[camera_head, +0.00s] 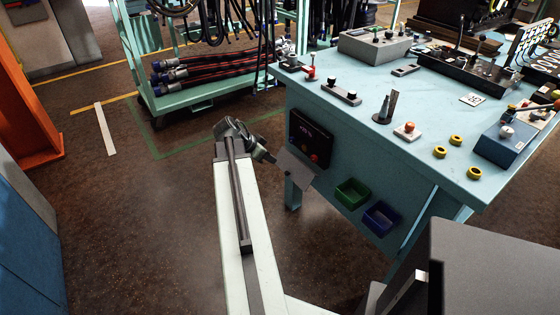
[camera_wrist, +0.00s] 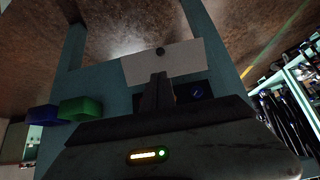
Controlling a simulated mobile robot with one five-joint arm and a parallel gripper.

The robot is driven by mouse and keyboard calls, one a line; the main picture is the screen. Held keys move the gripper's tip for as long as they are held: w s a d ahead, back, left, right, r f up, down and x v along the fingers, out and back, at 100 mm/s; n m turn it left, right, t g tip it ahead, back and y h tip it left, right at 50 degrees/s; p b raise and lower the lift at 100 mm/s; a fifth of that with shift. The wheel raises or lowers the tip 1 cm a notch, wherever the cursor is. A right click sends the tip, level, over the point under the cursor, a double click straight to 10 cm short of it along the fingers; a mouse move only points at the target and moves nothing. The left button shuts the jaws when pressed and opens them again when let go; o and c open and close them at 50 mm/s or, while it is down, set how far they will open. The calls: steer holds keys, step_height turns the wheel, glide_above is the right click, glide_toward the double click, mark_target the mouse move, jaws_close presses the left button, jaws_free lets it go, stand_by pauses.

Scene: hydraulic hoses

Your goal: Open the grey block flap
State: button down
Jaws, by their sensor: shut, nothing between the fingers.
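A flat pale grey plate, which looks like the flap, (camera_head: 298,167) juts out at a tilt by the bench's end face, in front of the lower part of a dark panel (camera_head: 303,128). In the wrist view the plate (camera_wrist: 185,62) lies just beyond my fingertips, with a small dark round spot or knob (camera_wrist: 160,51) near its edge. My gripper (camera_head: 273,159) is shut and empty, close to the plate's left edge in the head view; I cannot tell whether it touches. In the wrist view my fingers (camera_wrist: 158,78) overlap the plate. Its hinge cannot be made out.
The blue bench (camera_head: 420,150) carries control boxes and yellow rings. A green bin (camera_head: 352,193) and a blue bin (camera_head: 381,218) hang on its side, right of the plate. A hose rack (camera_head: 205,90) stands behind.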

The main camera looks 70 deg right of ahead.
steer(key=b, duration=0.7)
glide_toward(293, 170)
steer(key=f, duration=0.4)
steer(key=shift+d, duration=0.4)
steer(key=shift+s+d+f+b, duration=0.2)
steer(key=shift+s+d+b, duration=0.15)
steer(key=shift+d, duration=0.1)
steer(key=shift+s+d+f+b, duration=0.25)
steer(key=shift+s+d, duration=0.1)
steer(key=shift+d, duration=0.1)
steer(key=shift+s+d+f, duration=0.15)
steer(key=shift+s+d, duration=0.15)
steer(key=shift+d, duration=0.05)
